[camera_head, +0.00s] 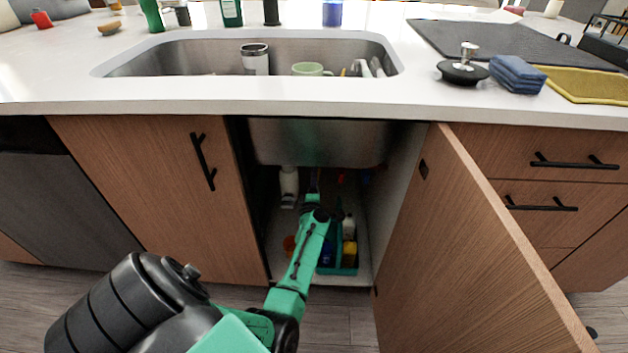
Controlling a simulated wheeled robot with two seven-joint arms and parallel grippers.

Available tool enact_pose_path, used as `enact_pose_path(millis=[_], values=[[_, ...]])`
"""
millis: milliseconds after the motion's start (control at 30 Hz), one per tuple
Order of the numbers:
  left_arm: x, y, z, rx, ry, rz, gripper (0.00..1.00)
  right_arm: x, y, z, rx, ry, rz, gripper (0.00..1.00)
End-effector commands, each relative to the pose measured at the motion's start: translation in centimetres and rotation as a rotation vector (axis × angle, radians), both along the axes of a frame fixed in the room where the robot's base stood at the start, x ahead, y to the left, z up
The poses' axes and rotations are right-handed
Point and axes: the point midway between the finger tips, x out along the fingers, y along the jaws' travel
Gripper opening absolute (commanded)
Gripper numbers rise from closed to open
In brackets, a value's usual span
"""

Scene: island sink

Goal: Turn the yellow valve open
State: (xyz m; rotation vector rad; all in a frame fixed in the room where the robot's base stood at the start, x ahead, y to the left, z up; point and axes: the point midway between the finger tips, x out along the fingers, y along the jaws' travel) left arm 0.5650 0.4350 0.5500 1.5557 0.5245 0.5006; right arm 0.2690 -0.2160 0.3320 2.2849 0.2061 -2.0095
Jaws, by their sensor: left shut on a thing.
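My left arm reaches into the open cabinet under the sink. My left gripper (313,186) is at the back of it, below the sink basin, pointing away from me. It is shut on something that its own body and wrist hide. I cannot make out the yellow valve in this view. Small red (341,178) and blue (365,178) parts show just right of the gripper. A white drain pipe (289,186) stands to its left. My right gripper is not in view.
The open cabinet door (470,250) swings out on the right, and the closed door (150,190) bounds the left. A teal caddy (345,270) with bottles stands on the cabinet floor beside my forearm. The steel sink underside (320,140) limits the room above.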

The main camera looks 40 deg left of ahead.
Motion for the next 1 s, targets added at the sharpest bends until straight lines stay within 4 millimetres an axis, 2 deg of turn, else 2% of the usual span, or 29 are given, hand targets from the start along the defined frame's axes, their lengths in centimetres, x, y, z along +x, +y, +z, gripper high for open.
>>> enact_pose_path(millis=[633, 667, 700, 733, 1000], values=[[0.1, -0.16, -0.05, -0.054, -0.04, -0.004, 0.0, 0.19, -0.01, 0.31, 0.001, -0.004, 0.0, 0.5], [0.1, -0.16, -0.05, -0.054, -0.04, -0.004, 0.54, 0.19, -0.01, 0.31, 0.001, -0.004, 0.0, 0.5], [0.1, -0.16, -0.05, -0.053, -0.039, -0.004, 0.69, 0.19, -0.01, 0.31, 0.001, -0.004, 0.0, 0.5], [0.09, -0.15, -0.04, -0.053, -0.039, -0.004, 0.8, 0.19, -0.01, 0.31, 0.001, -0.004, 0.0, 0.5], [0.04, -0.05, -0.02, -0.051, -0.039, -0.002, 0.8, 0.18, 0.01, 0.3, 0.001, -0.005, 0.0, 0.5]])
